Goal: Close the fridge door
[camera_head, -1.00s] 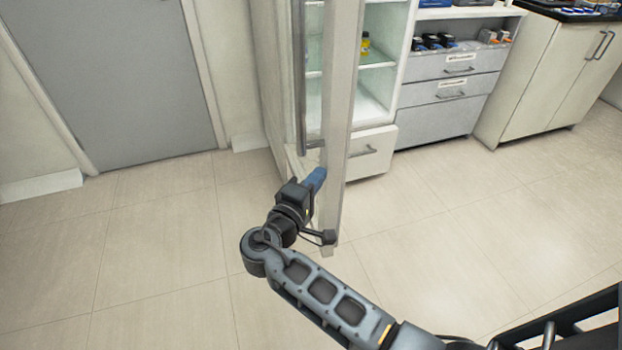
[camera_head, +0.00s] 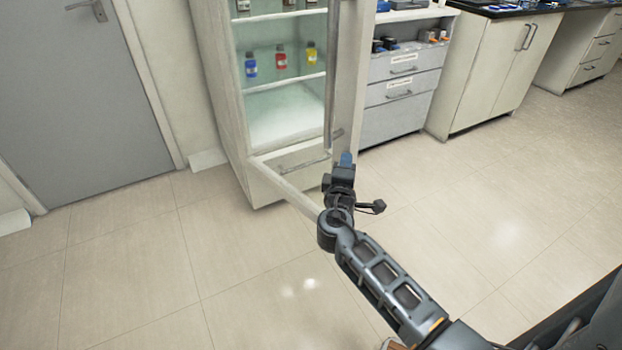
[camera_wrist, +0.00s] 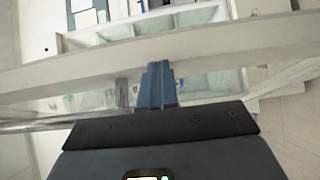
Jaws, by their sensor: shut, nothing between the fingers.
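The white fridge (camera_head: 222,100) stands upper left of centre in the head view. Its door is open, and the door's pale upright frame (camera_head: 352,60) rises just beyond my gripper. A vertical bar handle (camera_head: 330,80) runs along that frame. The door's lower rail (camera_head: 285,188) slants from the fridge base toward my arm. My gripper (camera_head: 346,159) is shut and empty, its blue fingertips at the frame's lower part. In the wrist view the blue fingers (camera_wrist: 156,86) point at the door frame (camera_wrist: 220,45), with the handle (camera_wrist: 55,124) to their left. I cannot tell whether they touch the frame.
Small bottles (camera_head: 281,58) stand on a shelf inside the fridge. A grey drawer unit (camera_head: 405,90) and a white cabinet (camera_head: 490,70) stand to the right. A grey room door (camera_head: 75,95) is at left. The tiled floor (camera_head: 200,275) is clear in front.

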